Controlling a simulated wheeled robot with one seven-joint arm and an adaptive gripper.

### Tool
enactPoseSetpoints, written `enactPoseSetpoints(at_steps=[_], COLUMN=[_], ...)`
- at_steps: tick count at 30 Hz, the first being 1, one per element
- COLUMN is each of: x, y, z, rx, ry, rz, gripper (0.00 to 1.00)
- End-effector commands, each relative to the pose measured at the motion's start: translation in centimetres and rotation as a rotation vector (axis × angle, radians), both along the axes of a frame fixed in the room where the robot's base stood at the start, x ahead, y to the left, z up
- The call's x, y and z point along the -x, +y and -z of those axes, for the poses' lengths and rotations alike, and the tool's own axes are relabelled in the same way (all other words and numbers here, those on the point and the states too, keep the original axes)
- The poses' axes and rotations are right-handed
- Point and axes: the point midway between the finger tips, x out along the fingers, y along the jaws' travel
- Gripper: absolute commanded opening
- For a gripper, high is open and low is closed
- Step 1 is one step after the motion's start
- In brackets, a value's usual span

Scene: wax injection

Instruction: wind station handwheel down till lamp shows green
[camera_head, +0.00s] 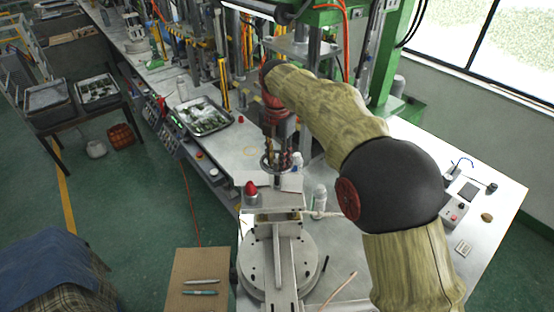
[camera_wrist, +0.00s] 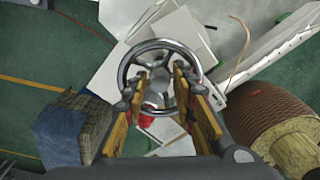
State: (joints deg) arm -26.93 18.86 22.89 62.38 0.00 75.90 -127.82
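The handwheel (camera_head: 265,163) is a small metal ring on top of the station, below my gripper (camera_head: 281,148) in the head view. In the wrist view the handwheel (camera_wrist: 161,43) shows as a bright ring with spokes at its hub. My gripper (camera_wrist: 158,82) is open there, its two orange-padded fingers apart and overlapping the ring's left and right sides. I cannot tell whether they touch the rim. The lamp (camera_head: 250,189) is a red dome on the station's left side; the lamp (camera_wrist: 147,117) shows red between the fingers in the wrist view.
The metal table (camera_head: 400,245) carries a clear bottle (camera_head: 319,198) right of the station and a control box (camera_head: 453,211) farther right. A tray of parts (camera_head: 204,116) lies at the back left. A green machine frame (camera_head: 385,65) stands behind. A brown board with pens (camera_head: 199,262) is in front left.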

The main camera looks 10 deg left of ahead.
Motion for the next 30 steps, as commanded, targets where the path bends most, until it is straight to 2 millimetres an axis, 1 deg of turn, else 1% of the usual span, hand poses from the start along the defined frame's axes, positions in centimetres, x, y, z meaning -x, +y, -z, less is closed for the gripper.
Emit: enactPoseSetpoints(at_steps=[3,17,24,30], x=[0.0,-0.01,-0.01,-0.03], y=[0.0,0.0,0.0,0.01], z=[-0.03,-0.06,-0.08,-0.12], rx=[0.0,0.0,0.0,-0.001], ry=[0.0,0.0,0.0,0.0], rz=[0.0,0.0,0.004,0.05], gripper=[0.26,0.0,0.0,0.0])
